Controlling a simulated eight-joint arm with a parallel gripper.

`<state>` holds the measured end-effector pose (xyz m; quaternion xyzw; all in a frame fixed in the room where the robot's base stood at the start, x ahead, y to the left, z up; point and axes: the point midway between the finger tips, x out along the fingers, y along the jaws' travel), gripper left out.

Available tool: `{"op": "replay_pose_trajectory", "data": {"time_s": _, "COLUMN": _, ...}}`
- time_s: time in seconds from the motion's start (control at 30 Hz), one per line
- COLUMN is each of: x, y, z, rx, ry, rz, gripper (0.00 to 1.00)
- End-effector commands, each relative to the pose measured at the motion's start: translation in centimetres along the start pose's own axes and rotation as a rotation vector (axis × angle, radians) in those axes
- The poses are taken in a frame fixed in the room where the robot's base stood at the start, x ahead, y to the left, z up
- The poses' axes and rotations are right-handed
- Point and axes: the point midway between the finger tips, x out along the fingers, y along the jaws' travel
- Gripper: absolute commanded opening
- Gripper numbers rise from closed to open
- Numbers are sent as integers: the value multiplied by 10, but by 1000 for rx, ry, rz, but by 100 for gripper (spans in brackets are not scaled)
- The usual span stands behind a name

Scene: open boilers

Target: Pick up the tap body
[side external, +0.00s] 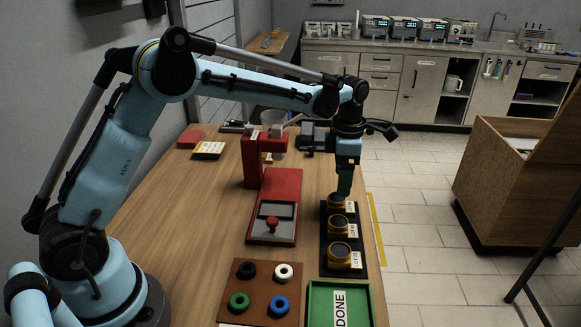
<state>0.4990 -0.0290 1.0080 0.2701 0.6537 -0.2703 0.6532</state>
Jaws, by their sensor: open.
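A black rack (344,271) near the table's right edge holds three short brass-coloured round parts with dark tops and white labels. They stand in a row: a near one (341,256), a middle one (338,226) and a far one (336,201). Which of them is the tap body, I cannot tell for sure. My gripper (344,190) points down at the far part, with its dark green fingers close over or beside it. The fingers partly hide that part. The gap between them is hard to see, and contact cannot be told.
A red press-like fixture (253,160) and a red base with a grey plate (275,208) stand left of the rack. A brown board (258,307) with coloured rings and a green DONE tray (315,300) are in front. Bare wood lies at left.

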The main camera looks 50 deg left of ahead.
Motion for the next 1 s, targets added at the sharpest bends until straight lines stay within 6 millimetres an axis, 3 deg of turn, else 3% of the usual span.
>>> {"op": "replay_pose_trajectory", "data": {"time_s": 0.27, "x": 21, "y": 0, "z": -1, "rx": 1, "ry": 0, "rz": 0, "gripper": 77}}
{"op": "replay_pose_trajectory", "data": {"time_s": 0.57, "x": 60, "y": -2, "z": -2, "rx": 1, "ry": -1, "rz": 1, "gripper": 77}}
{"op": "replay_pose_trajectory", "data": {"time_s": 0.87, "x": 65, "y": -2, "z": -2, "rx": 1, "ry": -1, "rz": 1, "gripper": 77}}
{"op": "replay_pose_trajectory", "data": {"time_s": 1.0, "x": 65, "y": -2, "z": -2, "rx": 1, "ry": -1, "rz": 0, "gripper": 57}}
